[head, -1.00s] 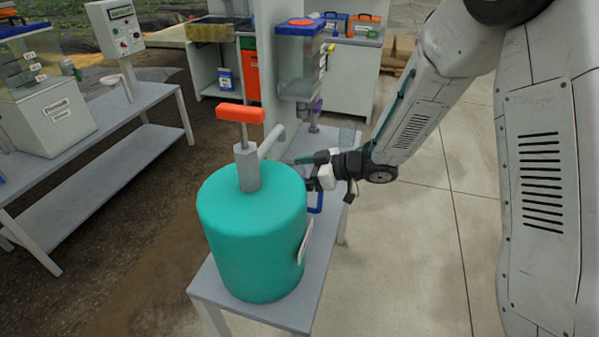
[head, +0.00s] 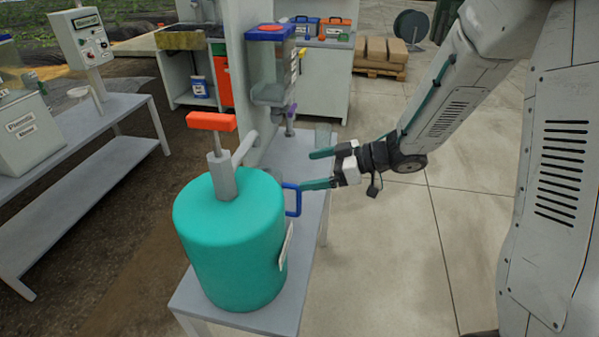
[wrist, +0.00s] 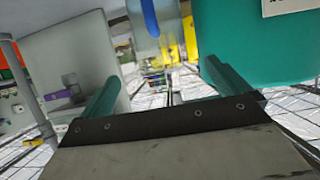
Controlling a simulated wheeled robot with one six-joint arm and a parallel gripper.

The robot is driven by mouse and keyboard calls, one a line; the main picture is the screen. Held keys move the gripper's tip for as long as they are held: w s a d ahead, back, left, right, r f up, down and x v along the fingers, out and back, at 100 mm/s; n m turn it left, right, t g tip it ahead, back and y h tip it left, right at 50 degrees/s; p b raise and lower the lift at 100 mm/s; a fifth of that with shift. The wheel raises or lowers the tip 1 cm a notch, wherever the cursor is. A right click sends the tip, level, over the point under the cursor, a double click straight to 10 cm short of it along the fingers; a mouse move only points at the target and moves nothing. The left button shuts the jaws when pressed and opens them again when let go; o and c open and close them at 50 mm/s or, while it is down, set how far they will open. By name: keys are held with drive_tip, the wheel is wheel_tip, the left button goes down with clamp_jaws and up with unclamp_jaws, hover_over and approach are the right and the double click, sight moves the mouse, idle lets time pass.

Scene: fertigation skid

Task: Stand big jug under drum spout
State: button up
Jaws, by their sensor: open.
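The teal drum (head: 228,245) stands on the bench's near end, with an orange-handled pump (head: 211,122) and a grey spout (head: 244,149) pointing away to the right. A blue handle (head: 292,200) shows just right of the drum; the jug body behind it is hidden there. In the wrist view, a blue handle (wrist: 149,18) on a pale translucent body (wrist: 172,45) shows at top centre, beside the drum (wrist: 255,45). My gripper (head: 314,169) is open and empty, just right of and above the blue handle. Its two teal fingers point toward the bench.
A grey bench (head: 310,215) runs behind the drum. A blue-lidded dispenser (head: 272,65) hangs on a pale upright panel (head: 243,75), with a purple tap (head: 290,119) below. Another bench (head: 85,190) stands left. Paved floor (head: 390,260) right of the bench is clear.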

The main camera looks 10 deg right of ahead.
drive_tip(key=shift+s+d+r, duration=0.15)
drive_tip(key=shift+d, duration=0.25)
drive_tip(key=w+d+r+m+t+h, duration=0.4)
drive_tip(key=d+r+m+t+h, duration=0.15)
drive_tip(key=d+r+h, duration=0.35)
drive_tip(key=s+d+r+m+h, duration=0.3)
drive_tip(key=s+d+h, duration=0.15)
drive_tip(key=d, duration=0.25)
drive_tip(key=s+a+m+g, duration=0.1)
drive_tip(key=s+g, duration=0.3)
drive_tip(key=s, duration=1)
drive_tip(key=s+a+r+m+g, duration=0.1)
drive_tip(key=s+m+g, duration=0.3)
drive_tip(key=s, duration=1.1)
drive_tip(key=shift+a+g+y, duration=0.3)
drive_tip(key=shift+g+y, duration=0.15)
drive_tip(key=shift+m, duration=0.25)
